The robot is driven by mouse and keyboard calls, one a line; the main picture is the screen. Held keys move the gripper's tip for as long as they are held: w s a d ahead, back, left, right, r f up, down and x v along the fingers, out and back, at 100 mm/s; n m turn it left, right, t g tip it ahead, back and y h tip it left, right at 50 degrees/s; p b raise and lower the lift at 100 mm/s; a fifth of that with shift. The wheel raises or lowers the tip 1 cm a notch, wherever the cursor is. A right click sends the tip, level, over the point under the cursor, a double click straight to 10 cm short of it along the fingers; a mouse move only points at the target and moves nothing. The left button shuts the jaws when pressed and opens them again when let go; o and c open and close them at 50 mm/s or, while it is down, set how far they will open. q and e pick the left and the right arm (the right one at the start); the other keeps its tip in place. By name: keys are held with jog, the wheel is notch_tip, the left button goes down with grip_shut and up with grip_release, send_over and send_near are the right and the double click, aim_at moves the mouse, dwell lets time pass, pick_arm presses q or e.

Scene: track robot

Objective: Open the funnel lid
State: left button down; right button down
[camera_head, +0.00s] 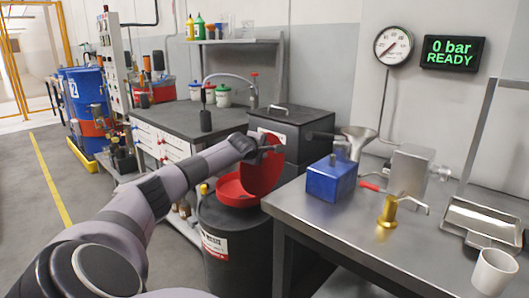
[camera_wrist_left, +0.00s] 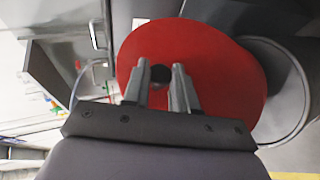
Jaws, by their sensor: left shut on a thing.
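The red funnel (camera_head: 232,190) sits on top of a black drum (camera_head: 240,245) in the head view. Its round red lid (camera_head: 262,172) stands raised, nearly upright, at the funnel's right side, and the funnel's mouth shows beside it. My left gripper (camera_head: 266,147) is at the upper part of the lid, partly hidden by my wrist. In the left wrist view the lid (camera_wrist_left: 205,75) fills the middle, and my left gripper (camera_wrist_left: 160,80) has its fingers on both sides of a dark knob (camera_wrist_left: 161,74) on the lid. My right gripper is in neither view.
A steel table (camera_head: 350,230) stands right of the drum, with a blue box (camera_head: 331,178), a brass piece (camera_head: 388,212) and a white cup (camera_head: 494,272). A dark bench (camera_head: 190,118) and a black lidded box (camera_head: 290,127) stand behind. Open floor lies to the left.

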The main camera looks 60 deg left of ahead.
pick_arm(q)
jog(key=shift+d, duration=0.1)
dwell(0.4)
jog(key=c, duration=0.9)
grip_release()
jog(key=shift+b+v, duration=1.45)
jog(key=shift+v, duration=2.1)
